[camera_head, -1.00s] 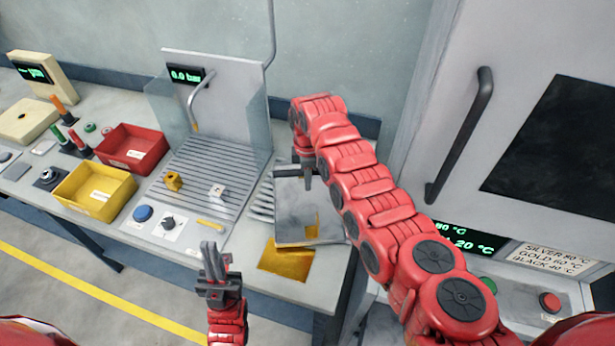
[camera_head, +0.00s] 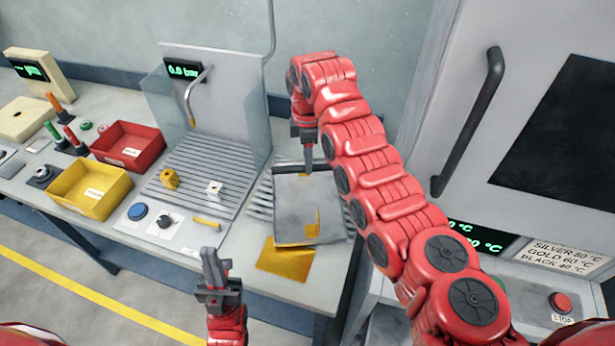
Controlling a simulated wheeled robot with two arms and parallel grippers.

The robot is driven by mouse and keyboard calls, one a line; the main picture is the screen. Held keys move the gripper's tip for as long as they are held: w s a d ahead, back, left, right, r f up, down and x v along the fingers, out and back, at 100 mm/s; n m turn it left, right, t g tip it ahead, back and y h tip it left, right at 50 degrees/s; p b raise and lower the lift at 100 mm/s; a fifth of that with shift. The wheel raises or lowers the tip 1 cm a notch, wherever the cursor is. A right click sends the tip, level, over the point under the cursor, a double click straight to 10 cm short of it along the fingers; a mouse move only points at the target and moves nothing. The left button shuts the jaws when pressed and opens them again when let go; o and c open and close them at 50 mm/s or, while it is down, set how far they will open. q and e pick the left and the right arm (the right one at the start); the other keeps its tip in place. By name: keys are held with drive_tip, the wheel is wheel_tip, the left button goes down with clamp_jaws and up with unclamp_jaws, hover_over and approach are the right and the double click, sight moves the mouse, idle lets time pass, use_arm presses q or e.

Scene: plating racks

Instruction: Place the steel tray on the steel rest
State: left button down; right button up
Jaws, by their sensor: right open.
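The steel tray (camera_head: 293,190) is a grey, flat square pan on the bench, right of the wash station. A yellow mark shows near its lower right. It lies over a slatted steel rest (camera_head: 262,200), whose slats show at its left edge; the rest is mostly hidden, so I cannot tell how squarely the tray sits. My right gripper (camera_head: 308,168) points down at the tray's far edge; it is open and holds nothing visible. My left gripper (camera_head: 211,262) is in front of the bench, pointing up, empty and away from the tray; its finger gap is unclear.
A yellow plate (camera_head: 285,260) lies at the bench's front edge, below the tray. A yellow bin (camera_head: 92,192), a red bin (camera_head: 128,150) and a slatted wash deck (camera_head: 200,178) are to the left. An oven-like cabinet with a handle (camera_head: 470,120) stands at right.

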drive_tip(key=shift+r+b, duration=0.55)
drive_tip(key=shift+r, duration=1.9)
